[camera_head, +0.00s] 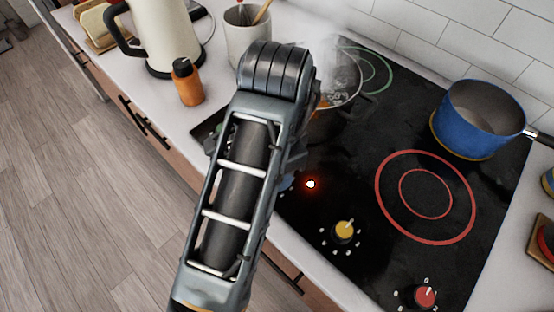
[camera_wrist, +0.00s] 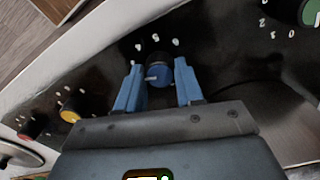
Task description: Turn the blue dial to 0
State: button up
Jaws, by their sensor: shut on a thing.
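A yellow dial (camera_head: 344,230) and a red dial (camera_head: 425,296) lie to the right; a green dial (camera_wrist: 312,12) shows too. A steaming pot (camera_head: 337,82) stands behind my wrist. A red light (camera_head: 311,184) glows nearby. A blue pot (camera_head: 478,122) stands at the back right.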

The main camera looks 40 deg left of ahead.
jog(key=n+p, duration=0.1)
jog(key=n, duration=0.4)
jog(key=shift+n, duration=0.3)
jog(key=n, duration=1)
jog(key=shift+n, duration=0.4)
jog(key=n, duration=0.4)
jog(key=shift+n, duration=0.7)
jog(key=o, duration=1)
jog(key=shift+o, duration=0.2)
jog(key=shift+r, duration=0.1)
